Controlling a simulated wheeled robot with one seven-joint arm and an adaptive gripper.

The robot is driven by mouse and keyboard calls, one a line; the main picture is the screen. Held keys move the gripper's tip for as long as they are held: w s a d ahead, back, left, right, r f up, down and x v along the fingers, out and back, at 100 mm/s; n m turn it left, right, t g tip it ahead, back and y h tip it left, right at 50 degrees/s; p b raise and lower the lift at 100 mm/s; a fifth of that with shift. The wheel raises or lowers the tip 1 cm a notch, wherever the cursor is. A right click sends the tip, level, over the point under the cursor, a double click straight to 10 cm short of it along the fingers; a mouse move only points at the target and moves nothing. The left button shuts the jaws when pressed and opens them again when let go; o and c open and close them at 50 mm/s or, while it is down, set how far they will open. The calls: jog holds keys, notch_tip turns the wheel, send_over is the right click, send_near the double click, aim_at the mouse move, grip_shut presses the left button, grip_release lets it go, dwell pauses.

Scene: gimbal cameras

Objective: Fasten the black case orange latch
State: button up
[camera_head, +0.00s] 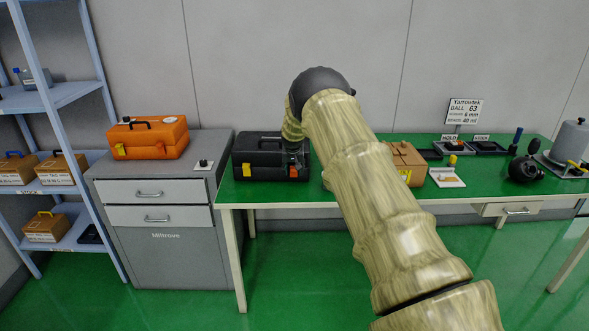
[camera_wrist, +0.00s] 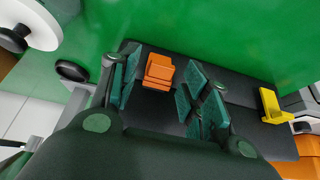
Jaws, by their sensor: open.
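The black case (camera_head: 258,157) stands closed on the green table (camera_head: 276,194) at its left end. Its orange latch (camera_head: 293,171) is on the front at the right, and a yellow latch (camera_head: 247,169) is at the left. In the wrist view the orange latch (camera_wrist: 158,72) lies between the open fingers of my gripper (camera_wrist: 160,88), nearer the left finger. The yellow latch (camera_wrist: 271,106) is at the right on the black case (camera_wrist: 245,92). I cannot tell whether the orange latch is fastened or whether a finger touches it.
An orange case (camera_head: 148,140) sits on the grey cabinet (camera_head: 158,240) to the left. A tan case (camera_head: 405,163) stands right of the black case, partly behind my arm. Trays (camera_head: 487,148) and a black round object (camera_head: 524,170) are farther right. A blue shelf (camera_head: 60,97) stands left.

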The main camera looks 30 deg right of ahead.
jog(key=v, duration=1.1)
jog(key=shift+s+r, duration=0.2)
jog(key=shift+r, duration=0.15)
jog(key=shift+f, duration=0.1)
